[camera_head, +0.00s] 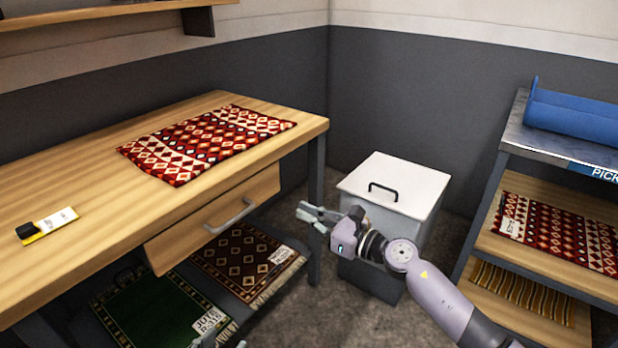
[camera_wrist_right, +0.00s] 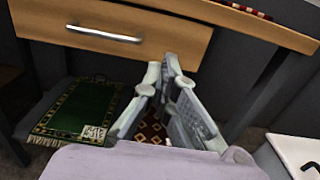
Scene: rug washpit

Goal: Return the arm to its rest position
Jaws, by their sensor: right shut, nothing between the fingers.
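My right arm comes in from the lower right in the head view. Its gripper (camera_head: 318,215) is shut and empty in the air, in front of the table leg and the white-lidded bin.
The wooden table (camera_head: 100,145) holds a red patterned rug (camera_head: 205,143) and has a drawer (camera_head: 215,220). Green (camera_head: 150,312) and brown (camera_head: 240,258) rugs lie below. A lidded bin (camera_head: 415,185) stands behind my right arm. A shelf rack (camera_head: 490,205) with rugs is at right.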

